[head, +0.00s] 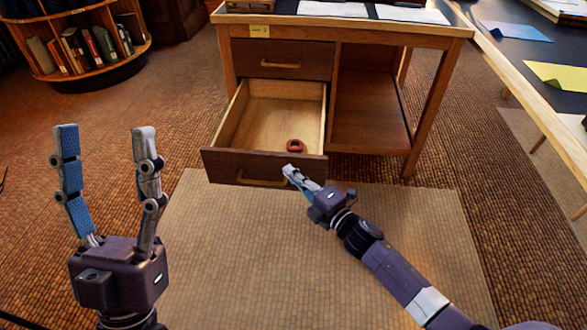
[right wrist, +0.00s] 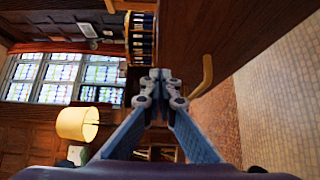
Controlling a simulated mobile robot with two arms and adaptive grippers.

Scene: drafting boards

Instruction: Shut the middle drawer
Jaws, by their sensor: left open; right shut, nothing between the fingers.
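The wooden desk's open drawer (head: 225,166) is pulled well out, below a shut upper drawer (head: 310,58). Its dark front has a brass handle (head: 262,182), and a small red object (head: 295,146) lies inside. I cannot see whether another drawer is below it. My right gripper (head: 289,172) is shut and empty, its fingertips at the right part of the drawer front; I cannot tell whether they touch. In the right wrist view the shut fingertips (right wrist: 160,75) are beside the dark panel and a brass handle (right wrist: 207,75). My left gripper (head: 105,132) is open and empty, away from the desk.
The desk's open shelf bay (head: 365,115) is right of the drawer. A round bookshelf (head: 90,75) stands at the back left. Another table (head: 500,60) with papers is at the right. A pale rug (head: 240,250) covers clear floor in front of the desk.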

